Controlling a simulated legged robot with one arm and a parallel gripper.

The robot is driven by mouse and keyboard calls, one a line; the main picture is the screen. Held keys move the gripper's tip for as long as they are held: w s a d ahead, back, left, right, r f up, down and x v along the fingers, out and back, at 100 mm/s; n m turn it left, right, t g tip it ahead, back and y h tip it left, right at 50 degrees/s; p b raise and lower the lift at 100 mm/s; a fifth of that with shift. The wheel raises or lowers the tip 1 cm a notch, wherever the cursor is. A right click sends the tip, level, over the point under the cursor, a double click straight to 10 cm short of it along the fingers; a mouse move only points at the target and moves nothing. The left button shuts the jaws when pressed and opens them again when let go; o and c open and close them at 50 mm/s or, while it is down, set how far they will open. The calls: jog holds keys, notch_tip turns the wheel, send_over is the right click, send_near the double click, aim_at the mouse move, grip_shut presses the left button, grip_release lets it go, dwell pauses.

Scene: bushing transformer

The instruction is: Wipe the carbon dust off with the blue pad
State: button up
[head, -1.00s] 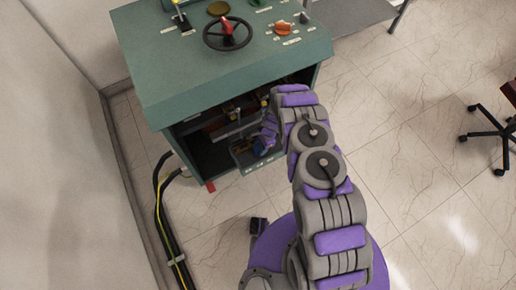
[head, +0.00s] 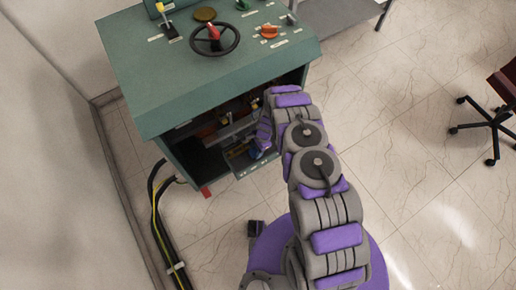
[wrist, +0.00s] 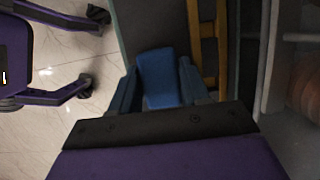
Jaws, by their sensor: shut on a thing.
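The blue pad (wrist: 160,76) is between the two fingers of my gripper (wrist: 158,90) in the wrist view. My gripper is shut on it. In the head view the pad is a small blue patch (head: 256,150) at the open front of the green cabinet (head: 190,80), and my arm covers most of my gripper there. Dark, crowded parts (head: 215,130) show inside the cabinet's lower opening. I cannot make out carbon dust in either view.
A black handwheel (head: 214,38) and an orange knob (head: 269,31) sit on the cabinet top. Thick black cables (head: 162,225) run along the floor at left. A wheeled chair (head: 495,120) stands at right. The tiled floor between is clear.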

aim_at(237, 165)
jog(key=shift+s+a+f+p, duration=0.1)
jog(key=shift+s+a+p, duration=0.1)
jog(key=shift+s+a, duration=0.65)
jog(key=shift+s+a+r+p, duration=0.15)
jog(key=shift+s+a, duration=0.35)
jog(key=shift+a, duration=0.5)
jog(key=shift+s+a+f+p, duration=0.15)
jog(key=shift+s+a+p, duration=0.1)
jog(key=shift+s+a, duration=0.6)
jog(key=shift+s+a+p, duration=0.2)
jog(key=shift+s+a, duration=0.1)
jog(key=shift+a, duration=0.35)
jog(key=shift+s+a+p, duration=0.15)
jog(key=shift+s+a, duration=0.1)
jog(key=shift+a, duration=0.35)
jog(key=shift+a+p+v, duration=0.2)
jog(key=shift+p+v, duration=0.55)
jog(key=shift+v, duration=0.55)
jog(key=shift+s+d+r+p, duration=0.2)
jog(key=shift+s+p, duration=0.15)
jog(key=shift+p, duration=0.3)
jog(key=shift+s+d+r+p, duration=0.1)
jog(key=shift+s+d+p, duration=0.2)
jog(key=shift+p, duration=0.3)
jog(key=s+d+p, duration=0.5)
jog(key=s+p, duration=0.1)
jog(key=s, duration=0.3)
jog(key=shift+d+f+p, duration=0.25)
jog(key=shift+d+p, duration=0.1)
